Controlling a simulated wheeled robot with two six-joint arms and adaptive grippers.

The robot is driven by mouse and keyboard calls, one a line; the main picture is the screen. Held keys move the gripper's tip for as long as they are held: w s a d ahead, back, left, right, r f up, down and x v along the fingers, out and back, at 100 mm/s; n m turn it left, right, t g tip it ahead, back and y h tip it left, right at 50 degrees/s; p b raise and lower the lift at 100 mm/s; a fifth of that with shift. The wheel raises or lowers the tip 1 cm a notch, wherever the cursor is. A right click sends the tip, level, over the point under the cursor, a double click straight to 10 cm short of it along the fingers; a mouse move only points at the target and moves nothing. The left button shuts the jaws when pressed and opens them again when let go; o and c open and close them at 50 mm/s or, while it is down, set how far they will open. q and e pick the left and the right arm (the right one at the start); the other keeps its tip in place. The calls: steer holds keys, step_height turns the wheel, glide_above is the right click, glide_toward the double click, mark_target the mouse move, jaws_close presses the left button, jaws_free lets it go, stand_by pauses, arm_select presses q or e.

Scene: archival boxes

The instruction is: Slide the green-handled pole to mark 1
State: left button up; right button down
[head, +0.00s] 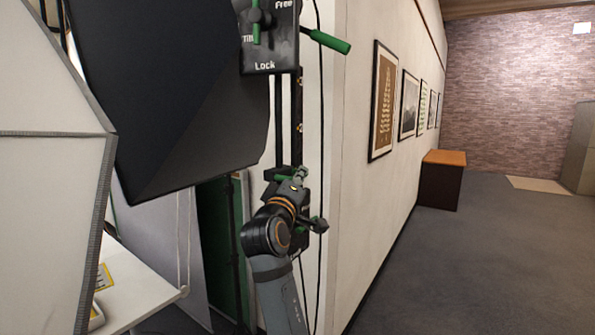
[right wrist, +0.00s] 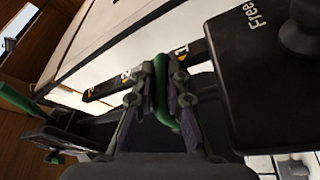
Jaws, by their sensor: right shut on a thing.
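My right gripper (head: 299,178) is at the lower end of a dark upright rail (head: 299,105) beside the wall corner. In the right wrist view the fingers of this gripper (right wrist: 160,88) are shut on a green handle (right wrist: 161,80), which passes between them. The rail (right wrist: 98,94) shows there behind the fingers, with orange marks; one reads 1 (right wrist: 182,49), and another, further left, looks like 2 (right wrist: 127,75). Most of the pole is hidden by the gripper. My left gripper is not in view.
A black plate (head: 268,45) lettered Free and Lock sits at the top of the rail, with a green lever (head: 328,41) sticking out right. A large black softbox (head: 165,100) hangs close on the left. Floor (head: 470,270) is clear to the right.

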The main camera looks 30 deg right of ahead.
steer(key=shift+f, duration=0.8)
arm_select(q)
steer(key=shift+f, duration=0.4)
arm_select(e)
steer(key=shift+w, duration=0.1)
steer(key=c, duration=1.4)
jaws_free()
steer(key=shift+d, duration=0.15)
steer(key=shift+c, duration=0.2)
steer(key=shift+o, duration=0.5)
steer(key=shift+d, duration=0.2)
steer(key=shift+r, duration=0.1)
